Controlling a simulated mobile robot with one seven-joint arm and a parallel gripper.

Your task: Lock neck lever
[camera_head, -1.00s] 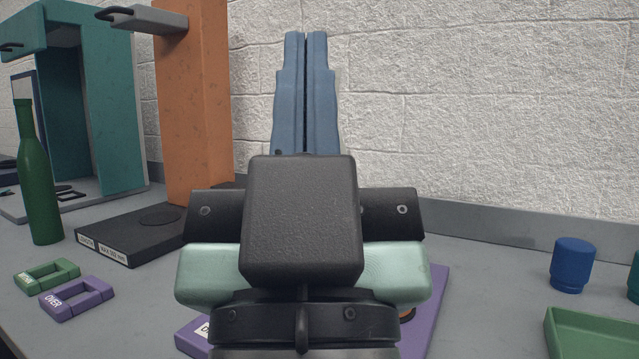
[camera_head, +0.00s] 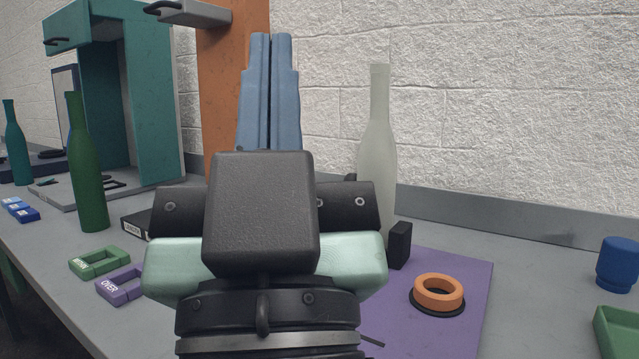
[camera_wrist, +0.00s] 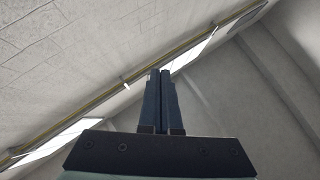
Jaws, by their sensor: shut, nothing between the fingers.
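My gripper (camera_head: 270,40) points up in the middle of the head view, its two blue fingers closed together and empty; they also show shut in the wrist view (camera_wrist: 163,75). An orange column (camera_head: 232,85) stands behind it to the left. A grey arm with a dark looped handle (camera_head: 190,12) juts left from the column near the top edge; this may be the neck lever, but I cannot tell whether it is locked. The gripper is to its right and apart from it. My wrist hides the column's lower part and most of its dark base (camera_head: 137,223).
A pale bottle (camera_head: 377,160) stands right of my gripper, by a purple board (camera_head: 465,275) with an orange ring (camera_head: 438,290) and black block (camera_head: 399,245). Left are a green bottle (camera_head: 87,175), teal frame (camera_head: 155,110) and label blocks (camera_head: 100,262). A blue cap (camera_head: 618,263) stands right.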

